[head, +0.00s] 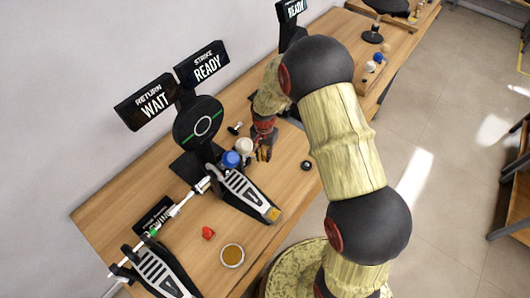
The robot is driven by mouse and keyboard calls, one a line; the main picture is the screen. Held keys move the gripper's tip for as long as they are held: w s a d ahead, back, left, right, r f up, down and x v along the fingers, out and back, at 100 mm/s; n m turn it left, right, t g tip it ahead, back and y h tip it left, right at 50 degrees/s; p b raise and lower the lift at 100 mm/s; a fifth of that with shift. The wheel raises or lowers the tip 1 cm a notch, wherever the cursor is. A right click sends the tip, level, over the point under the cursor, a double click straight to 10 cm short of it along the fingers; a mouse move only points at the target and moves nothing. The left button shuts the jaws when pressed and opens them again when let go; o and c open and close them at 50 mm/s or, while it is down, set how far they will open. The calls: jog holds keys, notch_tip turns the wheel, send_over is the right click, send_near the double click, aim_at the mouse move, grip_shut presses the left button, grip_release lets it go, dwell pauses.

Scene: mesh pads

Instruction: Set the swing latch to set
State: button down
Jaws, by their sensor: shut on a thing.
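My gripper (263,151) points down at the tabletop, just right of a white ball (245,146) and a blue ball (230,159). Its fingers are small and dark in the head view. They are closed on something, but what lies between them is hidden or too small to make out. I cannot clearly pick out the swing latch. A black sign (153,221) with partly readable lettering stands at the left. Two black display boards read "RETURN WAIT" (155,101) and "STRIKE READY" (203,65).
A red piece (208,233), a round tan dish (232,256) and a black knob (306,165) sit on the wooden table (110,207). A wall runs behind.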

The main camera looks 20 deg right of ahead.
jog(key=shift+s+a+m, duration=0.3)
jog(key=shift+m, duration=0.3)
jog(key=c, duration=1.7)
grip_release()
